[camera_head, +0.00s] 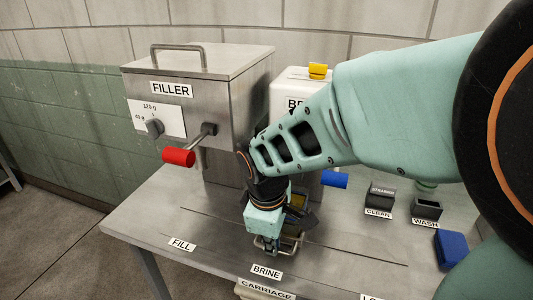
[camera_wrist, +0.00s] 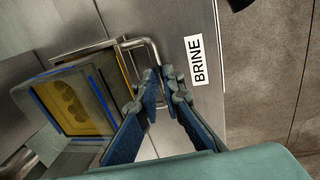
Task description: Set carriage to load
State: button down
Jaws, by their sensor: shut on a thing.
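The carriage (camera_wrist: 80,100) is a dark box with a yellow plate inside, at the BRINE label (camera_head: 267,271). In the head view my gripper mostly hides it. A bent metal handle (camera_wrist: 133,43) stands out from the carriage. In the head view my gripper (camera_head: 268,245) points down over the carriage. The LOAD label (camera_head: 371,297) is partly cut off at the bottom edge, right of BRINE. The FILL label (camera_head: 182,244) is to the left.
A thin slot (camera_head: 350,248) runs along the steel table. The filler (camera_head: 190,110) with a red-handled lever (camera_head: 178,157) stands behind left. A white brine unit (camera_head: 290,88) stands behind the arm. The CLEAN holder (camera_head: 381,197), WASH holder (camera_head: 428,207) and blue block (camera_head: 451,247) are right.

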jog(key=c, duration=2.7)
grip_release()
jog(key=shift+s, duration=0.1)
jog(key=shift+o, duration=1.4)
jog(key=shift+d, duration=0.1)
jog(key=o, duration=0.4)
jog(key=shift+f, duration=0.15)
